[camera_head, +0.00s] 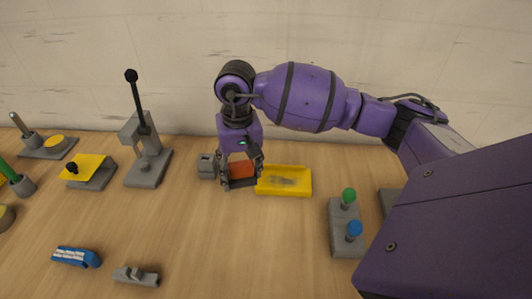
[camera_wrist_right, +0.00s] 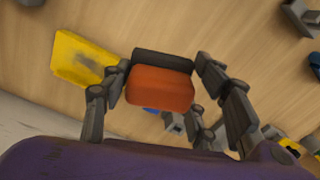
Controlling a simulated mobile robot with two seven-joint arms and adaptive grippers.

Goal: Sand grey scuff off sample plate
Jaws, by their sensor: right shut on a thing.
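The yellow sample plate (camera_head: 306,182) lies on the table at the back middle, with a grey scuff (camera_head: 285,181) across its face. It also shows at upper left in the right wrist view (camera_wrist_right: 70,70), where the scuff (camera_wrist_right: 90,58) is a dark smear. My right gripper (camera_head: 240,184) is shut on an orange sanding block (camera_head: 241,169) with a dark pad. The block sits between the fingers in the right wrist view (camera_wrist_right: 160,90). It is at the plate's left edge in the head view. I cannot tell whether it touches the plate. My left gripper is not in view.
A small grey block (camera_head: 206,166) stands left of my right gripper. A lever press (camera_head: 146,165) and a yellow-topped stand (camera_head: 90,170) are farther left. A panel with green and blue knobs (camera_head: 345,230) is at right. The front middle is clear.

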